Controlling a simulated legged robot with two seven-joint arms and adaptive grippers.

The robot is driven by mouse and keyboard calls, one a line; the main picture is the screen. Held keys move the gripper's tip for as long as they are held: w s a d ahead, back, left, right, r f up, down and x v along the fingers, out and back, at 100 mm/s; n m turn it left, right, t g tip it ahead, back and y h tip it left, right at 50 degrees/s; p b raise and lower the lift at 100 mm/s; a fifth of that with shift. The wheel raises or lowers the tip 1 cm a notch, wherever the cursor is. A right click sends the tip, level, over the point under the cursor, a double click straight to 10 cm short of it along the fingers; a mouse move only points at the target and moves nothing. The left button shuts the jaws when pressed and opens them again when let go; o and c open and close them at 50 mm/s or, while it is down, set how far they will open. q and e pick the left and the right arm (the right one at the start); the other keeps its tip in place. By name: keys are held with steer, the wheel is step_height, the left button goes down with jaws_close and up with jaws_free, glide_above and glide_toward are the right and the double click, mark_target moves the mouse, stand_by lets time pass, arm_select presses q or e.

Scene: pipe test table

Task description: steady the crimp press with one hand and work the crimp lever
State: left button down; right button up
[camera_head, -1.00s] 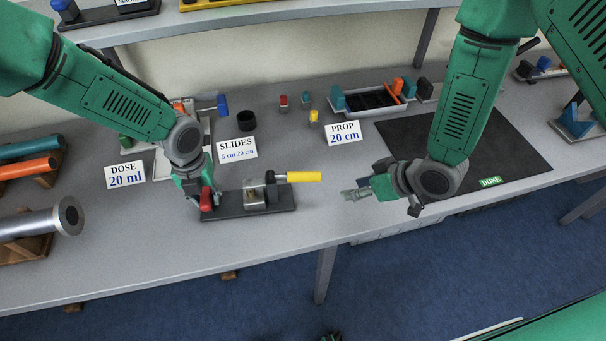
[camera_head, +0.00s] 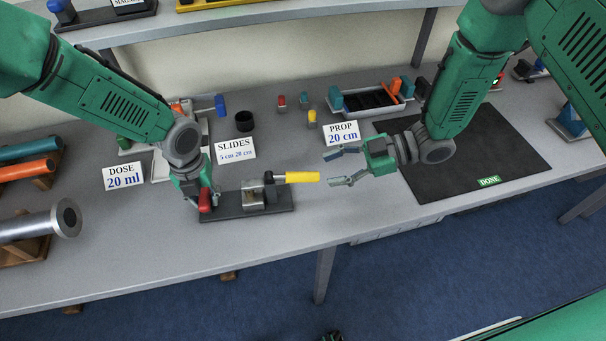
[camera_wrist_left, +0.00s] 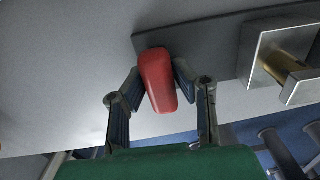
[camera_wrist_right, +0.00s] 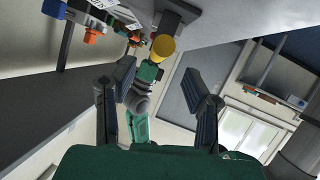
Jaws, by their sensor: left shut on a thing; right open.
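The crimp press has a dark base plate (camera_head: 228,212), a metal block (camera_head: 252,196) and a lever with a yellow grip (camera_head: 302,177) pointing right. A red handle (camera_head: 205,201) stands at the base's left end. My left gripper (camera_wrist_left: 160,78) is shut on the red handle, one finger on each side of it. My right gripper (camera_head: 343,167) is open and empty, a short way right of the yellow grip, with its fingers pointing left towards it. In the right wrist view the yellow grip's round end (camera_wrist_right: 163,46) shows ahead, beyond the open fingers.
Cards reading DOSE (camera_head: 124,176), SLIDES (camera_head: 235,150) and PROP (camera_head: 341,134) stand behind the press. A dark mat (camera_head: 470,160) with a DONE label lies to the right. Small coloured blocks and a tray (camera_head: 368,102) sit at the back. The table's front edge is close to the press.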

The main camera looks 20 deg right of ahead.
mark_target(314, 174)
steer(key=x, duration=0.7)
steer(key=shift+a+f, duration=0.1)
steer(key=shift+a, duration=0.05)
steer(key=shift+w, duration=0.1)
jaws_close()
